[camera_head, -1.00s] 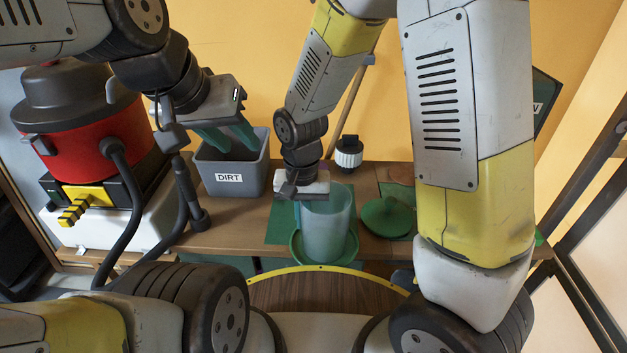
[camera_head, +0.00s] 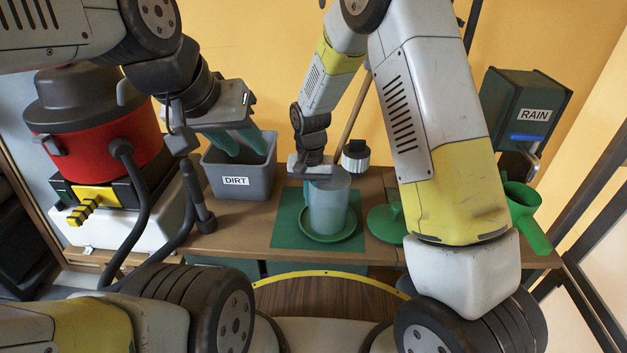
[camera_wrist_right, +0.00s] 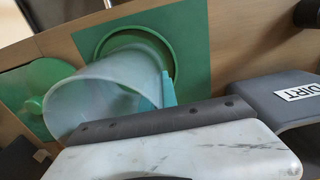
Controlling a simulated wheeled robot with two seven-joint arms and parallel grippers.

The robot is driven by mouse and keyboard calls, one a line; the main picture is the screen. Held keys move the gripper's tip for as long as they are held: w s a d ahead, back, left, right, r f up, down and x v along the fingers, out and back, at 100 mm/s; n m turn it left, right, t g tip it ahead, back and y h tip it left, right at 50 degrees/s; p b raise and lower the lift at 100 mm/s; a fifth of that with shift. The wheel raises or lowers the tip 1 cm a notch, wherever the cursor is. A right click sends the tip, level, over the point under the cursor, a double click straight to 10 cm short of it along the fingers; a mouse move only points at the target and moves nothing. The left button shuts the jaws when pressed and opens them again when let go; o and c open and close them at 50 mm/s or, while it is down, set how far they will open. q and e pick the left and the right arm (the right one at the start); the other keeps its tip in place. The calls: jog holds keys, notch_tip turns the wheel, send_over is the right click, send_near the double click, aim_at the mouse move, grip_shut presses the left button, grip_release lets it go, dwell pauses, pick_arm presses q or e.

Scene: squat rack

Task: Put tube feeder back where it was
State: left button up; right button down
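The tube feeder's pale translucent tube (camera_head: 328,208) stands nearly upright over a round green dish (camera_head: 347,233) on a green mat (camera_head: 288,232). I cannot tell whether its base touches the dish. My right gripper (camera_head: 318,174) is at the tube's top rim. In the right wrist view a teal finger (camera_wrist_right: 167,90) lies against the wall of the tube (camera_wrist_right: 98,100), and the gripper looks shut on that wall; the other finger is mostly hidden. My left gripper (camera_head: 240,143) is empty, with its two teal fingers apart over the grey DIRT bin (camera_head: 240,182).
A green lid (camera_head: 383,222) lies right of the mat, partly behind my right arm. A black-and-white jar (camera_head: 356,156) stands behind the tube. A green RAIN box (camera_head: 522,105) and a green scoop (camera_head: 524,208) are at right. A red vacuum (camera_head: 95,115) stands at left.

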jog(key=shift+f, duration=0.2)
jog(key=shift+f, duration=0.15)
jog(key=c, duration=1.7)
grip_release()
notch_tip(320, 180, up, 12)
jog(key=shift+s+d+r, duration=0.1)
jog(key=shift+r, duration=0.15)
jog(key=s+d+r+t+y, duration=0.1)
jog(key=s+d+r, duration=0.2)
jog(key=d+r, duration=0.5)
jog(key=s+d+r+t, duration=0.1)
jog(key=s+d+r, duration=0.2)
jog(key=s, duration=0.2)
jog(key=s+d+r+t, duration=0.2)
jog(key=s+d+r, duration=0.1)
jog(key=s, duration=0.3)
jog(key=s+d+r+t+y, duration=0.1)
jog(key=s+d+r+t, duration=0.1)
jog(key=s+d, duration=0.3)
jog(key=shift+s+r+n, duration=0.3)
jog(key=shift+r, duration=0.3)
